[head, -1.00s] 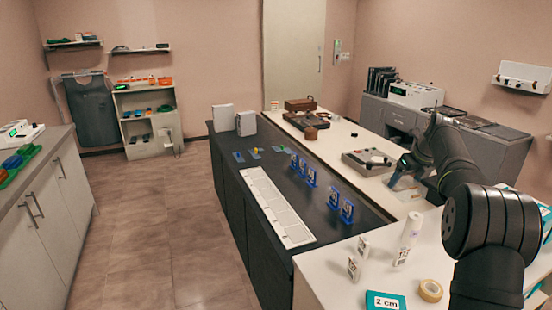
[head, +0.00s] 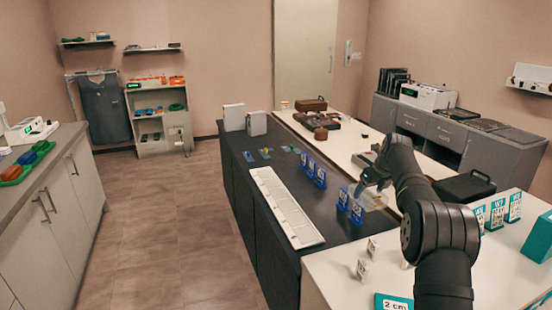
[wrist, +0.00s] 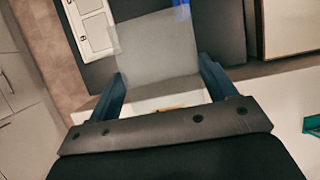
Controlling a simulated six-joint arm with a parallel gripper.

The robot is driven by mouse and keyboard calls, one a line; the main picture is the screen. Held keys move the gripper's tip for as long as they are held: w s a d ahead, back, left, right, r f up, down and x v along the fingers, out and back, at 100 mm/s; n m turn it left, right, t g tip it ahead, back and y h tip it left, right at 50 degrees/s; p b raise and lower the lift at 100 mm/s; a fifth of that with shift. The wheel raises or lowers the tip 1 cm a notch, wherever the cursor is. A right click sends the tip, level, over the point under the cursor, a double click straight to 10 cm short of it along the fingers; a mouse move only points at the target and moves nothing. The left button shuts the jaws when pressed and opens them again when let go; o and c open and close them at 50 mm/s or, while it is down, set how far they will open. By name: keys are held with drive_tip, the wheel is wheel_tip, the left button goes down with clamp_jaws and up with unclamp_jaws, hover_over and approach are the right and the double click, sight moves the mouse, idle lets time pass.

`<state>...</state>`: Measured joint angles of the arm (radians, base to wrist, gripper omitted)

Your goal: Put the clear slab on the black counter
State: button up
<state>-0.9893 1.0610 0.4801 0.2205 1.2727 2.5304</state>
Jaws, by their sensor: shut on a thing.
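My gripper (head: 364,188) is shut on the clear slab (wrist: 158,48), a flat, see-through, whitish sheet gripped between its two fingers (wrist: 162,88). In the head view the slab (head: 371,200) shows faintly below the gripper, near the line where the black counter meets the white worktop. It appears to be held above the surface. The black counter (head: 335,240) runs along the left of the white worktop. In the wrist view the dark counter top (wrist: 222,25) lies beyond and below the slab.
A white compartment tray (head: 288,208) lies on the black counter. Several blue stands with cards (head: 313,170) stand along its right side, close to the slab. White boxes (head: 256,124) stand at its far end. Small card stands (head: 362,269) are on the near white worktop (head: 335,285).

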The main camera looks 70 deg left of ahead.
wheel_tip(320, 180, down, 8)
drive_tip(key=s+a+f, duration=0.2)
drive_tip(key=a, duration=0.1)
drive_tip(key=s+a+f, duration=0.2)
drive_tip(key=a, duration=0.1)
drive_tip(key=s+a+f, duration=0.2)
drive_tip(key=a+f, duration=0.1)
drive_tip(key=shift+s+a, duration=0.3)
drive_tip(key=shift+f, duration=1.95)
drive_tip(key=shift+f, duration=0.1)
drive_tip(key=o, duration=1.5)
drive_tip(key=shift+f, duration=0.1)
drive_tip(key=shift+c, duration=0.2)
drive_tip(key=shift+d+r, duration=0.1)
drive_tip(key=shift+r, duration=0.3)
drive_tip(key=v, duration=1.1)
drive_tip(key=shift+r, duration=0.25)
